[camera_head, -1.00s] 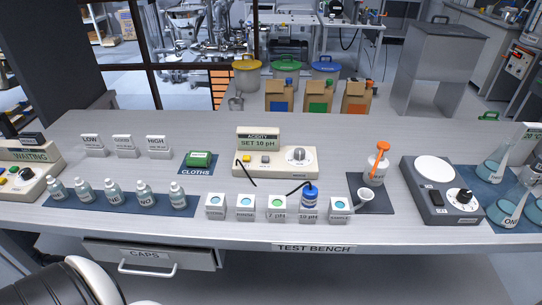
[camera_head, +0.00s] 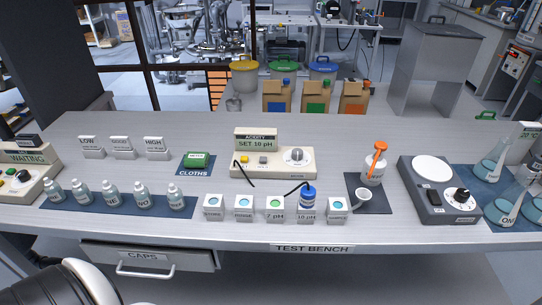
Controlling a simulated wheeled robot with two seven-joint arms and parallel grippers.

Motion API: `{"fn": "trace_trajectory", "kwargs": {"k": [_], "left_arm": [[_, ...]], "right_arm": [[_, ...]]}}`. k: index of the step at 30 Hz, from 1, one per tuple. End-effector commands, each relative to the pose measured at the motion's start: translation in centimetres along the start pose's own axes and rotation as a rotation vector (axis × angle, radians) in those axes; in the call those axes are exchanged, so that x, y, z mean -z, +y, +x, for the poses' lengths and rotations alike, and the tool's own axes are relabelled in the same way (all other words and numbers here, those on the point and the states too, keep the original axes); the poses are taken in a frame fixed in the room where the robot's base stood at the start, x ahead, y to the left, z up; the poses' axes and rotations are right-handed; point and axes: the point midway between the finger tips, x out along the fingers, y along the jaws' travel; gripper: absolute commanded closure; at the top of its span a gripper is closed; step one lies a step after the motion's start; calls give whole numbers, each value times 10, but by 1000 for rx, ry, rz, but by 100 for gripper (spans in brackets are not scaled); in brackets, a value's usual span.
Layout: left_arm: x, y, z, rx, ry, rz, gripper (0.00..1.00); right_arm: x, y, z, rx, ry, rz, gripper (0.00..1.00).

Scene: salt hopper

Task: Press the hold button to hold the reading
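The acidity meter (camera_head: 272,162) stands at the middle of the bench. Its screen (camera_head: 256,142) reads "SET 10 pH". A yellow button (camera_head: 245,160) and a grey button (camera_head: 263,160) sit on its front left, with a round dial (camera_head: 296,155) on the right. The button labels are too small to read, so I cannot tell which one is hold. A black cable runs to a blue-capped probe (camera_head: 308,195) standing at the 10 pH cup (camera_head: 306,215). Neither gripper shows. Part of my white and black arm or body is at the lower left.
Several small cups (camera_head: 244,209) line the front of the meter. Several bottles (camera_head: 112,194) stand at left. A green cloth pack (camera_head: 196,160) lies left of the meter.

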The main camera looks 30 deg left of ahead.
Motion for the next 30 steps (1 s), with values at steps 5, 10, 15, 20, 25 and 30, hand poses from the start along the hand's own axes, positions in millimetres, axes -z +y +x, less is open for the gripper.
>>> {"fn": "trace_trajectory", "kwargs": {"k": [5, 10, 15, 20, 25, 30], "left_arm": [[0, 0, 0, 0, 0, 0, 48], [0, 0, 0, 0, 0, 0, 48], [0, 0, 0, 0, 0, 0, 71], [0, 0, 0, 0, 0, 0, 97], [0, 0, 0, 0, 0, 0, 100], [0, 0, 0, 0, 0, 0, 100]], "right_arm": [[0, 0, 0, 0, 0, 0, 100], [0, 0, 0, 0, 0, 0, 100], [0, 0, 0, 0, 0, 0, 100], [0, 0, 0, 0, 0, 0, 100], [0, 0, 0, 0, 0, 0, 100], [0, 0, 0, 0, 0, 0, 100]]}}
